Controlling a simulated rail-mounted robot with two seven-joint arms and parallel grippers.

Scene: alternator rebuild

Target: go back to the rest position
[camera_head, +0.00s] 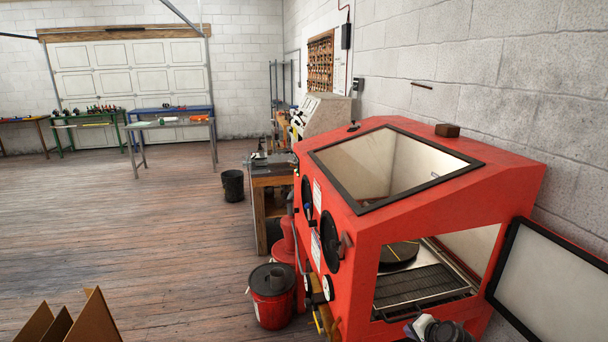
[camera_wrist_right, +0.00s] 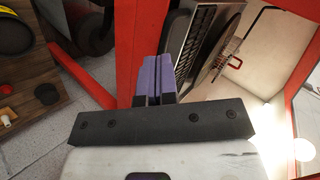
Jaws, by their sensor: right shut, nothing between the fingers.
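My right gripper (camera_wrist_right: 153,78) shows in the right wrist view with its two purple fingers pressed together and nothing between them. The fingers point toward a red frame edge of the blast cabinet, beside its opening. In the head view part of my right arm's end (camera_head: 437,329) shows at the bottom, just in front of the cabinet's open side. The red blast cabinet (camera_head: 452,203) stands at the right, with a grate (camera_head: 422,287) and a round turntable (camera_head: 400,253) inside. My left gripper is not in view.
The cabinet's side door (camera_head: 555,285) hangs open at the right. A red bucket (camera_head: 271,309) stands left of the cabinet, near a workbench (camera_head: 258,215) and a black bin (camera_head: 233,185). Cardboard flaps (camera_head: 80,322) rise at bottom left. The wooden floor (camera_head: 120,225) is clear in the middle.

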